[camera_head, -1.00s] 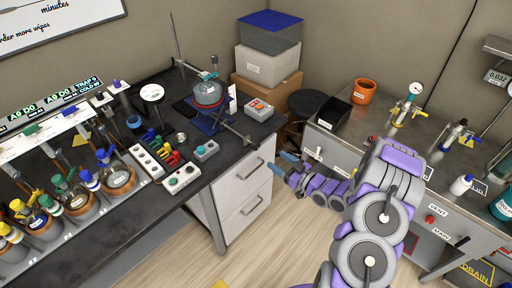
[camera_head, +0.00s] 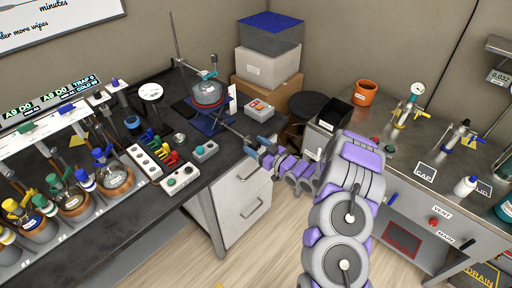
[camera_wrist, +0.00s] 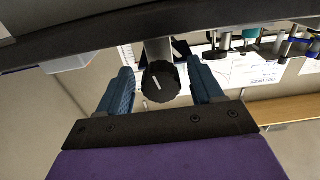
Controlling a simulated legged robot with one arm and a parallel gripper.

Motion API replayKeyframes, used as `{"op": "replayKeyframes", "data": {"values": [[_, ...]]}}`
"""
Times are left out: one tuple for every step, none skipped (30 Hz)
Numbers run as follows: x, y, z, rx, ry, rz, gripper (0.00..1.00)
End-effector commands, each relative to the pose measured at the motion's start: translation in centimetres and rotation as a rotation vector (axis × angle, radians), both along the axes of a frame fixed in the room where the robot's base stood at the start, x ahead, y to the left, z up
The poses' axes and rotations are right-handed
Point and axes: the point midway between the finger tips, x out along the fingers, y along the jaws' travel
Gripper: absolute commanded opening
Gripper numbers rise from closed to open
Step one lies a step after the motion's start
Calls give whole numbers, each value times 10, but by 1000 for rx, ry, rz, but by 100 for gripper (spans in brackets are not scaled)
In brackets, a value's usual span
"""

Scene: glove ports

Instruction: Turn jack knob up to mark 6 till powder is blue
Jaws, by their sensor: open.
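The blue lab jack (camera_head: 210,124) stands near the bench's right edge under a round glass vessel (camera_head: 208,92); the powder's colour is not clear. A rod runs from the jack toward the bench edge. The black ribbed jack knob (camera_wrist: 160,85) with a white pointer line shows in the wrist view, its line tilted slightly left of upright. My open gripper (camera_head: 257,145) is at the bench edge by the rod's end. In the wrist view its blue fingers (camera_wrist: 161,90) stand on both sides of the knob, with small gaps. No numbered marks are readable.
A white drawer unit (camera_head: 242,200) is below my gripper. A steel bench (camera_head: 400,165) with valves stands right. Floor between is clear.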

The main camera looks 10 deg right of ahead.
Motion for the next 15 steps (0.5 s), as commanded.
{"op": "replayKeyframes", "data": {"values": [[1, 1, 0, 0, 0, 0, 66], [1, 1, 0, 0, 0, 0, 66], [1, 1, 0, 0, 0, 0, 66], [1, 1, 0, 0, 0, 0, 66], [1, 1, 0, 0, 0, 0, 66], [1, 1, 0, 0, 0, 0, 66], [1, 1, 0, 0, 0, 0, 66], [1, 1, 0, 1, 1, 0, 66], [1, 1, 0, 1, 1, 0, 62], [1, 1, 0, 0, 0, 0, 59], [1, 1, 0, 0, 0, 0, 56], [1, 1, 0, 1, 1, 0, 53], [1, 1, 0, 1, 1, 0, 50], [1, 1, 0, 1, 1, 0, 47], [1, 1, 0, 1, 1, 0, 43]]}}
